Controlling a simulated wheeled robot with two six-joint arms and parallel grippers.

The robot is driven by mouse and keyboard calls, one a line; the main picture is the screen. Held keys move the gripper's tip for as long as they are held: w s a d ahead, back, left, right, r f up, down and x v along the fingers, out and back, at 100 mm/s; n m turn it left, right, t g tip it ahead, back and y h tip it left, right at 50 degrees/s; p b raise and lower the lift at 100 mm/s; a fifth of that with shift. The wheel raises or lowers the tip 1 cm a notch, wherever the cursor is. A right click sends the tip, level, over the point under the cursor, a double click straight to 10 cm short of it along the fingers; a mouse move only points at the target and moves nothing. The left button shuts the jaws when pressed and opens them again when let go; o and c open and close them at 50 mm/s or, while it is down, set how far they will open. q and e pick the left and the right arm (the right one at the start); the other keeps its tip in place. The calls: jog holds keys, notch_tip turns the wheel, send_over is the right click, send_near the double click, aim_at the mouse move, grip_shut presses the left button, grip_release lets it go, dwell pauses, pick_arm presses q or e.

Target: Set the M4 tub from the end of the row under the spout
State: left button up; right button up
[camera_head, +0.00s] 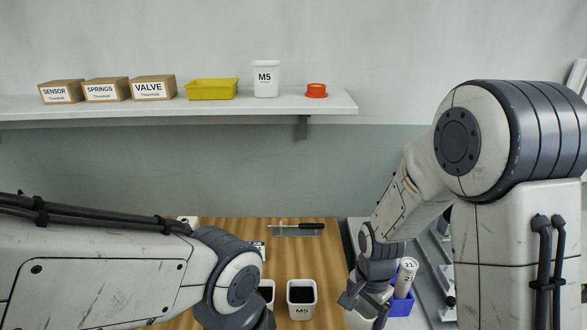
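No label reading M4 is legible, and I cannot make out a spout. A white tub marked M5 (302,311) with dark contents stands upright on the wooden table. Another white tub (267,291) is just left of it, mostly hidden behind my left arm, its label unseen. My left arm's wrist reaches the bottom edge left of these tubs; its gripper is out of view. My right gripper (366,308) points down right of the M5 tub, apart from it, beside a blue bin. Its fingers look spread, with nothing seen between them.
The blue bin (402,308) holds a pale cylinder marked 21 (407,272). A dark-handled tool (300,226) lies at the back of the wooden table (315,255). The wall shelf (330,103) carries boxes, a yellow tray (212,90), another M5 tub (265,80) and a red ring (316,91).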

aim_at(372, 317)
jog(key=f+n, duration=0.1)
jog(key=n, duration=0.1)
jog(key=w+d+n+p, duration=0.1)
jog(key=n, duration=0.2)
jog(key=d+f+n+p, duration=0.1)
jog(key=n, duration=0.1)
jog(key=shift+w+d+f+n, duration=0.1)
jog(key=shift+w+f+n, duration=0.2)
jog(key=shift+w+f, duration=0.05)
jog(key=n, duration=0.1)
jog(key=d+f+n, duration=0.1)
jog(key=n, duration=0.1)
jog(key=shift+w+f+p, duration=0.2)
jog(key=shift+f+p, duration=0.05)
jog(key=shift+p, duration=0.15)
